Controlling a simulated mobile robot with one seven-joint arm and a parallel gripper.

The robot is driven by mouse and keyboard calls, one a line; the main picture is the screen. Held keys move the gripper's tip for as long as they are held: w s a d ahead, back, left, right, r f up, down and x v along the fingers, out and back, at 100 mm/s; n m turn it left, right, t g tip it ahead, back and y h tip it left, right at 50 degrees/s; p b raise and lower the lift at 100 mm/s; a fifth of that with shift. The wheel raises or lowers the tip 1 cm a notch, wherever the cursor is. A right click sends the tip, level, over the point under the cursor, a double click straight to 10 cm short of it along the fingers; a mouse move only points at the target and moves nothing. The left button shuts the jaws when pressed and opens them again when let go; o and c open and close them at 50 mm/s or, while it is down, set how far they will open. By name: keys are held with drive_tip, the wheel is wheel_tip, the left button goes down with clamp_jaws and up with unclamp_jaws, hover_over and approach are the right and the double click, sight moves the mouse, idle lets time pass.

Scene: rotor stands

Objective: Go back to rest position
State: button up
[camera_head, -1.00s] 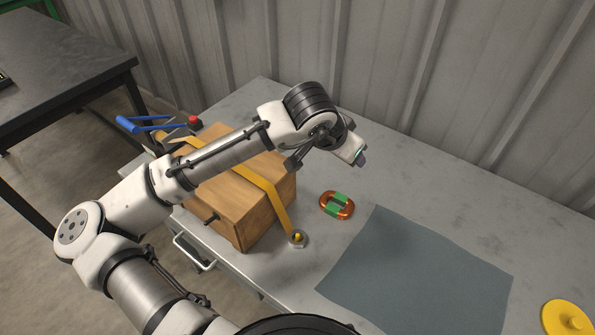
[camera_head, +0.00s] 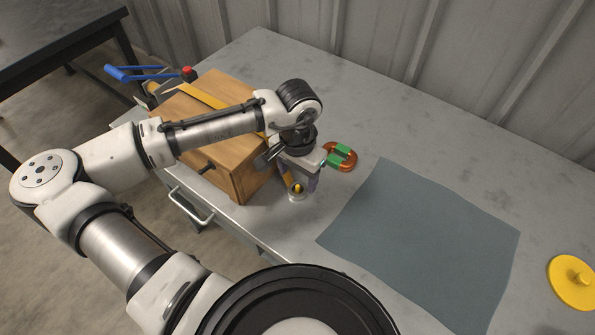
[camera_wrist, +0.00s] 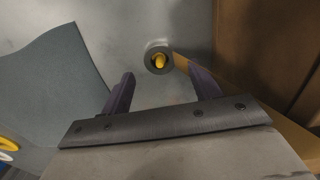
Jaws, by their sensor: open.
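My gripper (camera_head: 303,188) is open and points down over the grey table (camera_head: 430,130), in front of the wooden box (camera_head: 238,178). In the wrist view its two dark fingers (camera_wrist: 161,76) stand apart with nothing between them. A small grey round piece with a yellow centre (camera_wrist: 158,58) sits on the table just beyond the fingertips. It also shows in the head view (camera_head: 296,197), partly behind the gripper. I cannot tell its exact height gap from the fingers.
An orange-and-green ring (camera_head: 341,157) lies just right of the gripper. A blue-grey mat (camera_head: 420,235) covers the table's middle right. A yellow knobbed disc (camera_head: 573,284) is far right. A yellow strap crosses the box. A blue-handled tool (camera_head: 117,73) is behind it.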

sight(298, 186)
wheel_tip(298, 186, down, 4)
drive_tip(key=shift+f+b, duration=0.1)
drive_tip(key=shift+b, duration=0.85)
drive_tip(key=c, duration=0.9)
